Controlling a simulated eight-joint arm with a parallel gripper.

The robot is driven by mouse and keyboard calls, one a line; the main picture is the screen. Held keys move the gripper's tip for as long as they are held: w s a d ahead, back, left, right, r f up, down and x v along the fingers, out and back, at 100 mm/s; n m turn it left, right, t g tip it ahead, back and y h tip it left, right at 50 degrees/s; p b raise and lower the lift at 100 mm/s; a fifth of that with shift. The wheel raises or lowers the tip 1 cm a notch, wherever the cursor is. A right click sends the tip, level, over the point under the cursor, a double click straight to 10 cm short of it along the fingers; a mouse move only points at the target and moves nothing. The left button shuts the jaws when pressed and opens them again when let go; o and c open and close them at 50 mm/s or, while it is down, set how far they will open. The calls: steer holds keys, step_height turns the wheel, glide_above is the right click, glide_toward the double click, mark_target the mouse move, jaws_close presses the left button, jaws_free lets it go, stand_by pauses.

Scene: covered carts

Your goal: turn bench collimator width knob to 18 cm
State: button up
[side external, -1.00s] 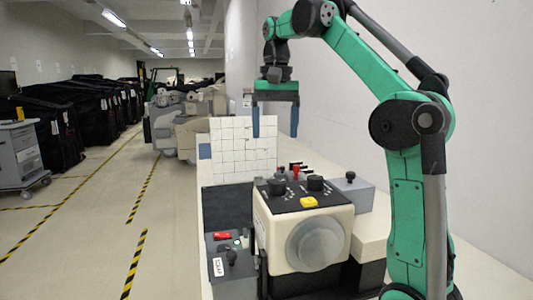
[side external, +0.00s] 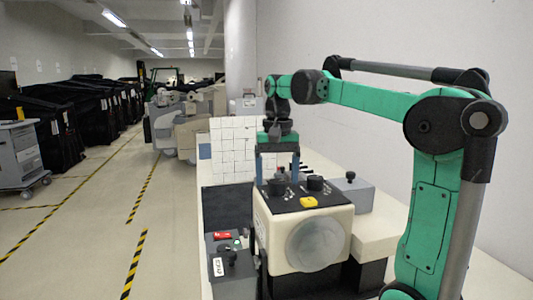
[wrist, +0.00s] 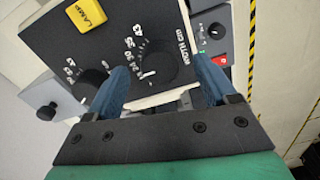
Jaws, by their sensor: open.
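The black width knob (wrist: 155,65) is marked "WIDTH CM" on the dark top panel of the collimator (side external: 305,238); in the side view it is the left knob (side external: 277,186). A short white line shows on the knob; which number it points at is too small to read surely. My gripper (side external: 277,180) is open and pointing down, just above or behind the knob. In the wrist view my gripper (wrist: 163,68) has one blue finger on each side of the knob's near part, with gaps visible. I cannot tell how far the fingertips reach down beside it.
A second black knob (side external: 315,182) stands close on the right, and one finger is near it in the wrist view. A yellow lamp button (side external: 308,202) sits on the panel. A control box with a red switch (side external: 222,235) stands left. A grey box (side external: 351,192) stands right.

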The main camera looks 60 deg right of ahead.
steer(key=shift+f, duration=0.6)
jaws_close()
steer(key=n, duration=0.5)
jaws_free()
steer(key=shift+r, duration=0.1)
